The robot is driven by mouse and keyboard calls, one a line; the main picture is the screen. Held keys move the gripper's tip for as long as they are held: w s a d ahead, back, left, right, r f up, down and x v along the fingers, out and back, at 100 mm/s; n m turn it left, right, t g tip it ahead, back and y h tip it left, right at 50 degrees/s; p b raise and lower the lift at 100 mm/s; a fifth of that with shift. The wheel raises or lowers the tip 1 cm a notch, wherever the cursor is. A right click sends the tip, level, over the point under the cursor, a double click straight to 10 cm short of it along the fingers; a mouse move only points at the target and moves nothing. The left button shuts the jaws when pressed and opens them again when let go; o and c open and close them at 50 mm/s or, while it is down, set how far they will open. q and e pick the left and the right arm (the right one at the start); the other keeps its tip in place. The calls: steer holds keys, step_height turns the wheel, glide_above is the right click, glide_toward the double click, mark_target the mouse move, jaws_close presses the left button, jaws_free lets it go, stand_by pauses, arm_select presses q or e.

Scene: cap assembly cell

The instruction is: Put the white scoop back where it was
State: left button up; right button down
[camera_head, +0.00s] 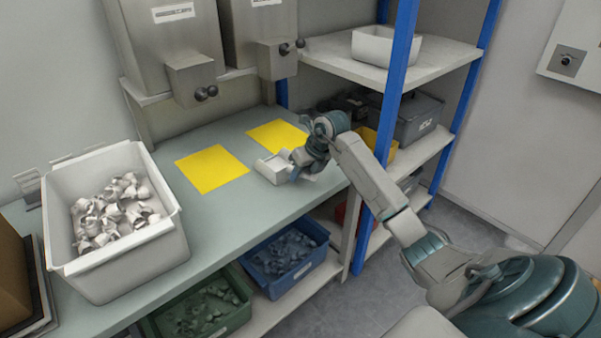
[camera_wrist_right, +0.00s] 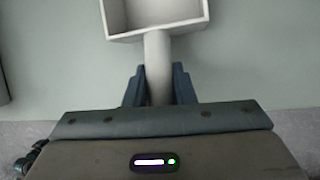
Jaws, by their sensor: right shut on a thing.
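The white scoop (camera_head: 271,170) is at the right part of the grey-green worktop (camera_head: 228,212), just in front of the right yellow mat. In the right wrist view the scoop (camera_wrist_right: 156,14) shows its box-shaped bowl at the top and its round handle running down between the fingers. My right gripper (camera_head: 294,166) is shut on that handle; it also shows in the right wrist view (camera_wrist_right: 158,88). Whether the scoop touches the worktop is hard to tell. My left gripper is not in view.
Two yellow mats, left (camera_head: 212,168) and right (camera_head: 278,136), lie on the worktop. A white bin (camera_head: 165,245) of white caps stands at the left. Two grey dispensers (camera_head: 170,50) hang behind. A blue-post shelf (camera_head: 390,90) stands at the right. Blue (camera_head: 318,262) and green crates sit below.

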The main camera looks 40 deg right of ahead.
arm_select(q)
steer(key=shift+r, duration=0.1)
arm_select(e)
steer(key=shift+f, duration=0.15)
steer(key=c, duration=1.2)
jaws_free()
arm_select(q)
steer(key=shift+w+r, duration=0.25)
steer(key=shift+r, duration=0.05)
arm_select(e)
steer(key=shift+r, duration=0.2)
steer(key=v, duration=0.4)
steer(key=shift+d+r, duration=0.1)
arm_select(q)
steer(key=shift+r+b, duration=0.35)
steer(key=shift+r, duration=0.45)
arm_select(e)
steer(key=v, duration=0.7)
steer(key=shift+s+r, duration=0.2)
steer(key=shift+r, duration=0.15)
